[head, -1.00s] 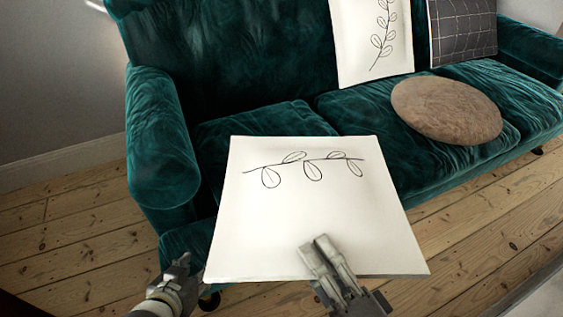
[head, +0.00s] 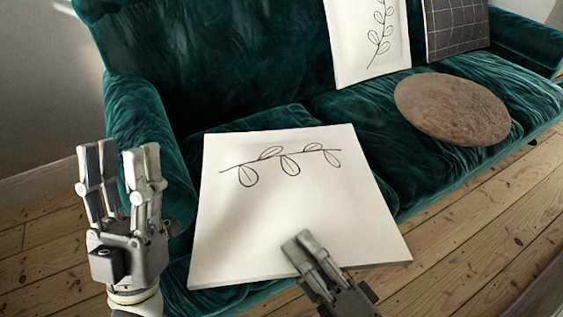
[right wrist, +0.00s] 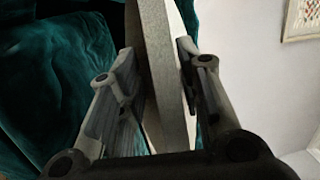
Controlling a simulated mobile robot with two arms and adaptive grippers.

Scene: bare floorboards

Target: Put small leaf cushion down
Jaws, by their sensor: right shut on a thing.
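The small leaf cushion (head: 285,215) is a white, flat square with a black leaf sprig. In the head view it is over the left seat of the green sofa; I cannot tell whether it touches the seat. My right gripper (head: 303,245) is shut on its near edge. In the right wrist view the cushion's edge (right wrist: 160,75) stands between the two fingers (right wrist: 160,75). My left gripper (head: 118,160) is open and empty, fingers up, to the left of the cushion and in front of the sofa's left arm.
The green sofa (head: 190,60) also bears another white leaf cushion (head: 345,45) and a dark checked cushion (head: 455,25), both leaning on the backrest. A round brown cushion (head: 452,108) lies on the right seat. Bare floorboards (head: 460,230) are in front.

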